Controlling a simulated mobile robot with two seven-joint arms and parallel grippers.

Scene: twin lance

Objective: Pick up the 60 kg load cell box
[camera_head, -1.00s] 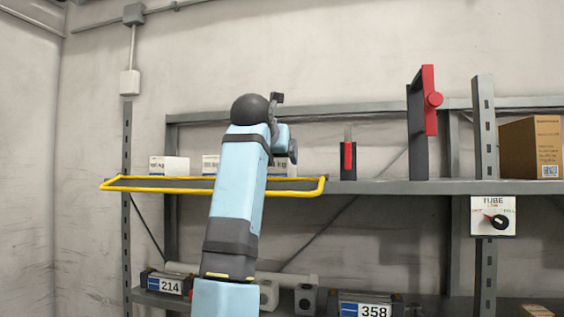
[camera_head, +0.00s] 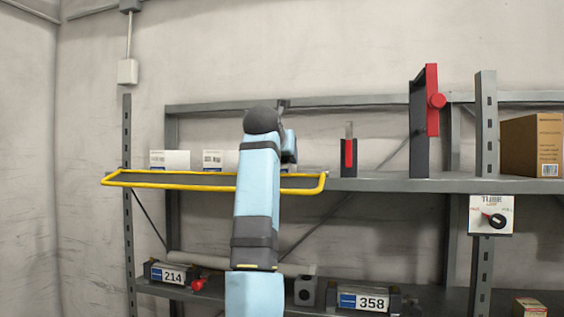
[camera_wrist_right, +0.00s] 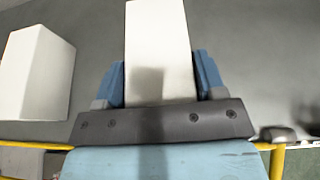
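White boxes stand in a row on the upper shelf in the head view: a left one (camera_head: 176,159), a middle one (camera_head: 214,159), and one mostly hidden behind my right arm. Their labels are too small to read, so I cannot tell which is the 60 kg load cell box. My right gripper (camera_head: 289,147) is at the shelf, in front of the hidden box. In the right wrist view a white box (camera_wrist_right: 158,45) stands between the blue fingers of this gripper (camera_wrist_right: 160,82). The fingers are close along both its sides; contact is unclear. My left gripper is out of view.
A yellow rail (camera_head: 150,185) runs along the shelf front. Another white box (camera_wrist_right: 38,75) stands to the left in the wrist view. A red-and-black clamp (camera_head: 348,155), a tall red-handled frame (camera_head: 420,125) and a cardboard box (camera_head: 530,145) stand to the right.

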